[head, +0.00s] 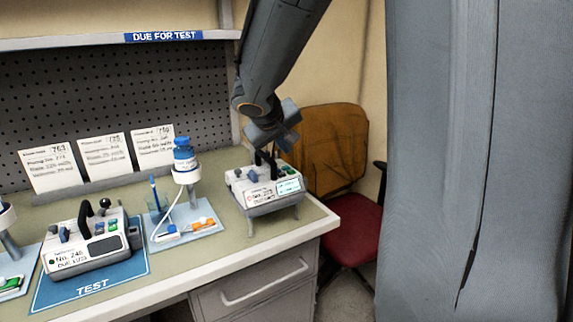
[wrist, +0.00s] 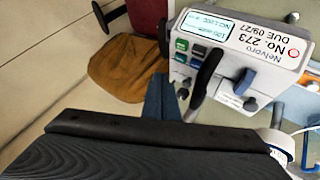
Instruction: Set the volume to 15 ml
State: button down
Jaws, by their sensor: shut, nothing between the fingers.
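A white infusion pump marked No. 273 (head: 262,194) stands at the right end of the bench. In the wrist view this pump (wrist: 262,50) appears upside down, with a lit screen (wrist: 206,30), several coloured buttons (wrist: 182,57) beside it, and dark knobs (wrist: 246,80). The small screen text is hard to read. A second pump marked No. 246 (head: 85,258) stands on the blue TEST mat (head: 125,268) at the left. My gripper (head: 270,150) is shut and empty, just above pump No. 273. Whether it touches the pump's black handle (wrist: 207,75) cannot be told.
A stand with a blue-capped bottle (head: 184,155) and tubing is between the pumps. Several written cards (head: 102,152) lean at the back. A chair (head: 335,150) and grey curtain (head: 440,150) are to the right. The bench's right edge is close to pump No. 273.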

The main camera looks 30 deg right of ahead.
notch_tip(320, 180, up, 2)
jog(key=shift+r+p, duration=0.25)
jog(key=shift+p, duration=0.35)
dwell(0.4)
